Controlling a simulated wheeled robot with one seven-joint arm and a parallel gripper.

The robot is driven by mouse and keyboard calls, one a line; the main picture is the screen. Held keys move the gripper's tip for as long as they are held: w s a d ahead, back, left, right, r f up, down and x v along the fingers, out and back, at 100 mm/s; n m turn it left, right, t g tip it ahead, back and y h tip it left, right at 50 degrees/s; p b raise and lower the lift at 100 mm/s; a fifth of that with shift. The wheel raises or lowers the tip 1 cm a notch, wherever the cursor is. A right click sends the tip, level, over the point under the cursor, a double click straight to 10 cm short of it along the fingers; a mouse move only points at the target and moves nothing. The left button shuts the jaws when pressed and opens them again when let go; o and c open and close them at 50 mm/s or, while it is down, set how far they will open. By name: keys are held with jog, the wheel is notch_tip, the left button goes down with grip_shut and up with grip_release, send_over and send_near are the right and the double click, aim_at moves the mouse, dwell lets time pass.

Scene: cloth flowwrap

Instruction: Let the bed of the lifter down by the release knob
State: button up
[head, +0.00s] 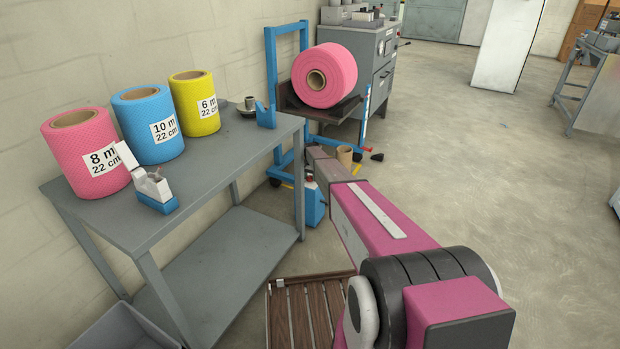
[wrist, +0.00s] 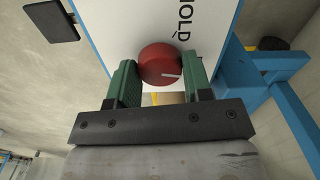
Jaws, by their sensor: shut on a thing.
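The blue lifter (head: 271,85) stands beyond the grey table in the head view. A large pink roll (head: 340,75) lies on its dark bed (head: 325,113), which is raised well above the floor. In the wrist view the round red release knob (wrist: 160,62), with a white mark on it, sits on a white panel (wrist: 115,25) with black lettering, partly readable as "OLD". My gripper (wrist: 160,72) has its green fingers on either side of the knob and is shut on it. The head view does not show the fingers or the knob clearly.
The grey table (head: 215,160) on the left carries pink (head: 85,150), blue (head: 148,125) and yellow (head: 195,103) rolls and a tape dispenser (head: 150,180). A slatted wooden pallet (head: 305,310) lies in front. A grey machine (head: 370,50) stands behind the lifter.

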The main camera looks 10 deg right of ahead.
aim_at(310, 177)
jog(key=shift+m, duration=0.6)
jog(key=o, duration=0.9)
notch_tip(310, 177, up, 11)
jog(key=shift+f, duration=0.1)
jog(key=shift+d, duration=0.1)
dwell(0.3)
